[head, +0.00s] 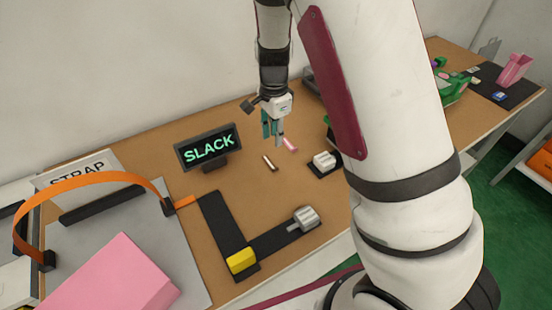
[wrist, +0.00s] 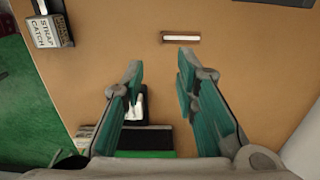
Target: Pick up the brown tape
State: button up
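A small brown bar with a pale stripe, the only thing here that fits the brown tape (head: 269,163), lies flat on the tan tabletop. It also shows in the wrist view (wrist: 181,38), near the top, beyond the fingertips and apart from them. My gripper (head: 273,137) hangs above the table, just above and behind the brown piece in the head view. In the wrist view its two teal-padded fingers (wrist: 160,72) are spread apart with nothing held between them.
A small pink piece (head: 290,144) lies close to the brown one. A SLACK display (head: 208,149) stands left. A white knob on a dark plate (head: 325,160) sits right. An orange strap (head: 95,178), yellow block (head: 241,261) and pink block (head: 110,280) are at front left.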

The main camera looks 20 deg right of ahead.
aim_at(275, 168)
jog(key=f, duration=0.7)
jog(key=f+p, duration=0.1)
jog(key=f, duration=0.6)
jog(key=shift+w+d, duration=0.15)
jog(key=shift+d, duration=0.05)
grip_shut()
